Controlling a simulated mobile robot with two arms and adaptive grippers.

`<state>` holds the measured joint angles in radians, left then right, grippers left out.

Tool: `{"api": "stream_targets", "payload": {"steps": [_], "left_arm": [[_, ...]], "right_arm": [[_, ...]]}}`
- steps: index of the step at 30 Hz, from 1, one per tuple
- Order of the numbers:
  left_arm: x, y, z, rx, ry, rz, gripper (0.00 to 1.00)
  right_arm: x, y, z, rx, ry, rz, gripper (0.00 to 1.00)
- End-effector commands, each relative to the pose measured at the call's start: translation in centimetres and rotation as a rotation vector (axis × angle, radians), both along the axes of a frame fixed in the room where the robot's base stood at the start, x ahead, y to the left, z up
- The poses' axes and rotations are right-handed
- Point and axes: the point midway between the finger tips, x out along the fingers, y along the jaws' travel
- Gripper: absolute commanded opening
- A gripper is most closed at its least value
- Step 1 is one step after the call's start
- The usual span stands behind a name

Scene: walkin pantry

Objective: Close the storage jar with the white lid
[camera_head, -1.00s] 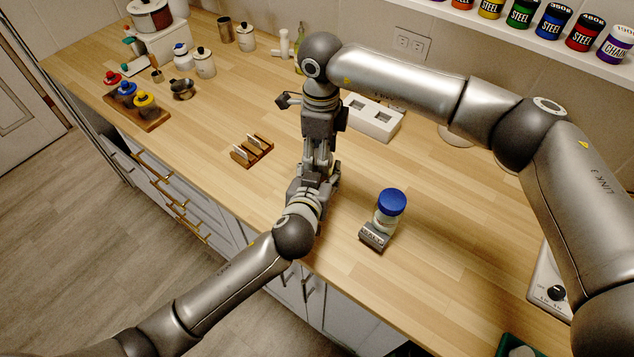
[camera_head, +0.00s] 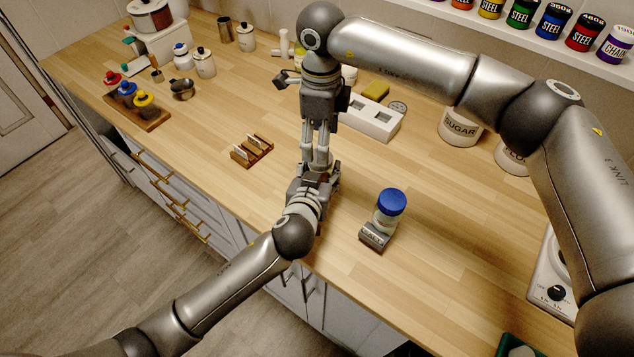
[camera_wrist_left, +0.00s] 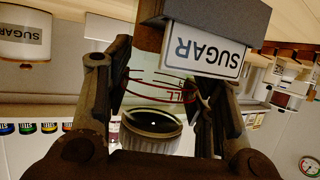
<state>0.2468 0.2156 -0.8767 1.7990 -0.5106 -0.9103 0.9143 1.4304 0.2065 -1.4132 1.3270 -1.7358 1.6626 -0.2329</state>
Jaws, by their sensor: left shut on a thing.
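A clear storage jar (camera_wrist_left: 160,82) with red markings stands between the fingers of my left gripper in the left wrist view, which is upside down. The SUGAR label (camera_wrist_left: 207,50) is on a grey block at the jar's base. At the jar's top is a pale ribbed lid (camera_wrist_left: 152,132) with a dark underside; I cannot tell whether it is fully seated. My left gripper (camera_head: 318,176) is shut on the jar, which it hides in the head view. My right gripper (camera_head: 315,164) points down just above it; its fingertips are hidden.
A blue-lidded SALT jar (camera_head: 389,211) stands to the right of the grippers. A white block with square recesses (camera_head: 372,128) lies behind them. A wooden rack (camera_head: 251,151) and a tray of bottles (camera_head: 150,122) are at left. The front counter between rack and grippers is clear.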

Motion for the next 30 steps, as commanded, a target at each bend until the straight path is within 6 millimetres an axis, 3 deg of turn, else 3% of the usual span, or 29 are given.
{"api": "stream_targets", "payload": {"steps": [2, 5, 11, 18, 23, 30], "left_arm": [[0.0, 0.0, 0.0, 0.0, 0.001, 0.0, 0.0], [0.0, 0.0, 0.0, 0.0, 0.001, 0.0, 0.0], [0.0, 0.0, 0.0, -0.001, 0.001, 0.0, 0.0], [0.0, 0.0, 0.0, 0.0, 0.001, 0.0, 0.0], [0.0, 0.0, 0.0, 0.0, 0.001, 0.0, 0.0], [0.0, 0.0, 0.0, 0.0, 0.001, 0.0, 0.0]], "right_arm": [[0.0, 0.0, 0.0, 0.0, 0.0, 0.0, 0.66], [0.0, 0.0, 0.4, 0.001, -0.001, 0.0, 0.55], [0.0, 0.0, 3.4, 0.001, -0.002, 0.0, 0.55], [0.0, 0.0, 3.5, 0.0, 0.0, 0.0, 0.55], [0.0, 0.0, 2.7, -0.001, 0.001, 0.0, 0.55], [0.0, 0.0, -0.8, -0.001, 0.002, -0.001, 0.55]]}}
